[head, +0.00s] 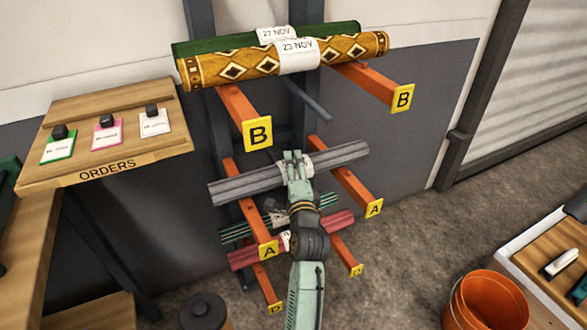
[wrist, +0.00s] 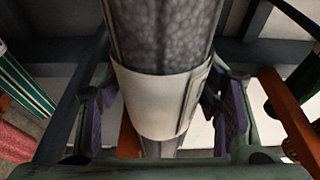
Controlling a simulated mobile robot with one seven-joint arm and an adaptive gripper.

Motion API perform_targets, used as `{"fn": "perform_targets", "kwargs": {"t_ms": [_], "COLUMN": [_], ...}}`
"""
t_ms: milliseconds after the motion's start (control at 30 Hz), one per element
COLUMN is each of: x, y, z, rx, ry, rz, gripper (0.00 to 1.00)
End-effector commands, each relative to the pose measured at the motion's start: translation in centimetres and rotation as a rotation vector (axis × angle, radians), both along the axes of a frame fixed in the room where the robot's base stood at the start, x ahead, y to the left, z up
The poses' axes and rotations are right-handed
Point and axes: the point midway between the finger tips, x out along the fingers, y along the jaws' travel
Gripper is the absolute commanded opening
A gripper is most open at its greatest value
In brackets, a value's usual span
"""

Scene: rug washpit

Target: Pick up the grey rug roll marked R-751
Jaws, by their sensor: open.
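A grey rug roll (head: 243,187) lies across the two orange arms marked A in the head view. My gripper (head: 294,157) is at the middle of this roll, its fingers open. In the wrist view the grey roll (wrist: 165,35) runs between the two purple-padded fingers, with a gap showing on at least the left side. A pale paper band (wrist: 155,98) wraps the roll there. No writing is readable on it, so I cannot confirm R-751. My gripper hides part of the roll in the head view.
Above, a patterned yellow roll (head: 225,68) and a green roll (head: 215,44) lie on the B arms. Below are a green striped roll (head: 233,233) and a red roll (head: 243,259). An orders board (head: 105,130) stands left, an orange bucket (head: 487,300) right.

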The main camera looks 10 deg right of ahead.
Motion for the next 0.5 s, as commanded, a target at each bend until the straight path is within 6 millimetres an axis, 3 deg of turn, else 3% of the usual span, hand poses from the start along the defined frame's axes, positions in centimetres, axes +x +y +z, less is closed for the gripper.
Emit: {"fn": "perform_targets", "kwargs": {"t_ms": [500], "x": [-0.04], "y": [-0.03], "z": [-0.01], "rx": [0.000], "ry": [0.000], "rz": [0.000], "gripper": [0.28]}}
